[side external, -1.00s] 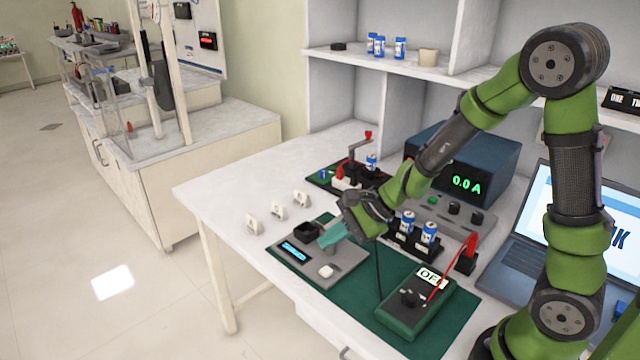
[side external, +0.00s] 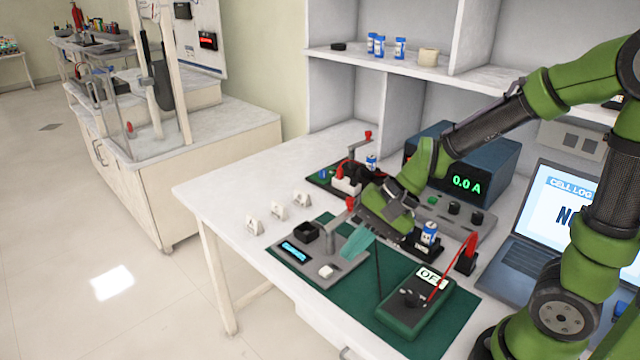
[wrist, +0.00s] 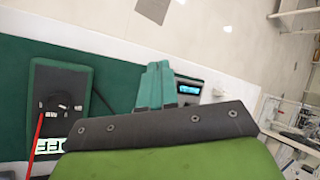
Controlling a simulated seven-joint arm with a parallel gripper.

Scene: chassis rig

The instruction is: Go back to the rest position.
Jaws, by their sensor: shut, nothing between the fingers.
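My gripper (side external: 354,250) is at the end of the green and black arm, above the green mat (side external: 335,291). Its teal fingers are together and hold nothing. In the wrist view the shut fingers (wrist: 156,85) point towards the bench edge, beside the small grey device with a blue display (wrist: 189,89). In the side view this grey device (side external: 305,268), with a dark square cup, lies to the left of and below my gripper. My wrist hides part of the cell holder behind it.
A dark green meter (side external: 416,308) with a red lead stands on the mat. A blue-and-white cell (side external: 430,233) stands upright behind my gripper. A blue power supply (side external: 480,165) reads 0.0 A. The laptop (side external: 560,215) is at the right. Small white tent-shaped cards (side external: 277,211) stand at the left.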

